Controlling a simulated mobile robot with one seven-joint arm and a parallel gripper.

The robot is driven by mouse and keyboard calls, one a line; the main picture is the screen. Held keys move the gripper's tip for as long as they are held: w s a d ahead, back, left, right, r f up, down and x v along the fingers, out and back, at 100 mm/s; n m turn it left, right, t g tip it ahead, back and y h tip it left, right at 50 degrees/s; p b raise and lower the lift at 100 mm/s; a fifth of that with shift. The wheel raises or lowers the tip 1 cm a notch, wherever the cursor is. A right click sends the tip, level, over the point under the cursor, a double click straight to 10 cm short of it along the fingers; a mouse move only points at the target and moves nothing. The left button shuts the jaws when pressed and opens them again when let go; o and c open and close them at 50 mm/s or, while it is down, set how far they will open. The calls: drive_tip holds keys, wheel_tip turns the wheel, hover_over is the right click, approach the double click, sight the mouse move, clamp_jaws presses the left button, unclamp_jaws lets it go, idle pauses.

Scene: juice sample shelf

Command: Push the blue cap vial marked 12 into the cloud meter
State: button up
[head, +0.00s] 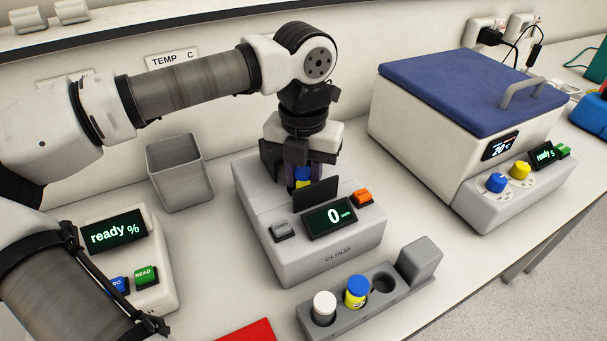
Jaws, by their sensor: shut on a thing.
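The cloud meter (312,232) is a light grey box in the middle of the bench, with a display reading 0. My gripper (301,178) points down over the back part of the meter and is shut on a blue cap vial (302,173). Some yellow shows below that vial's blue cap. A dark upright plate (316,193) on the meter hides the vial's lower part, so I cannot tell how deep it sits. The number on the vial cannot be read.
In front of the meter, a grey rack (345,315) holds a white cap vial (324,307) and another blue cap vial (357,290); one hole is empty. A grey bin (180,175) stands left, a blue-lidded box (460,90) right. A red sheet (248,331) lies in front.

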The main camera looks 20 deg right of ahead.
drive_tip(key=shift+s+f, duration=0.15)
drive_tip(key=shift+f, duration=0.1)
